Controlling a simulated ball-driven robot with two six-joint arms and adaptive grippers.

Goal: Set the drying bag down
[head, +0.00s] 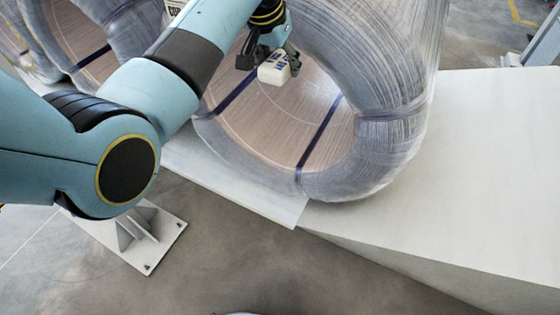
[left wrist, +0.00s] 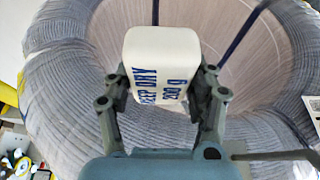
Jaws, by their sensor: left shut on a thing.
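The drying bag (head: 275,68) is a small white block with blue lettering. My left gripper (head: 266,60) is shut on it and holds it in front of the opening of the large wrapped coil (head: 385,70). In the left wrist view the bag (left wrist: 160,55) sits between the two fingers of the left gripper (left wrist: 160,85), its printed face reading "KEEP DRY 200 g". The coil's ring (left wrist: 65,80) and its opening lie behind the bag there. I cannot tell how far the bag is from the coil's inner surface. My right gripper is not in view.
The coil rests on a pale platform (head: 480,150) with free room at the right. Dark blue straps (head: 318,135) cross the coil. Another wrapped coil (head: 60,35) stands at the upper left. A white metal foot plate (head: 150,235) is on the grey floor (head: 230,260).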

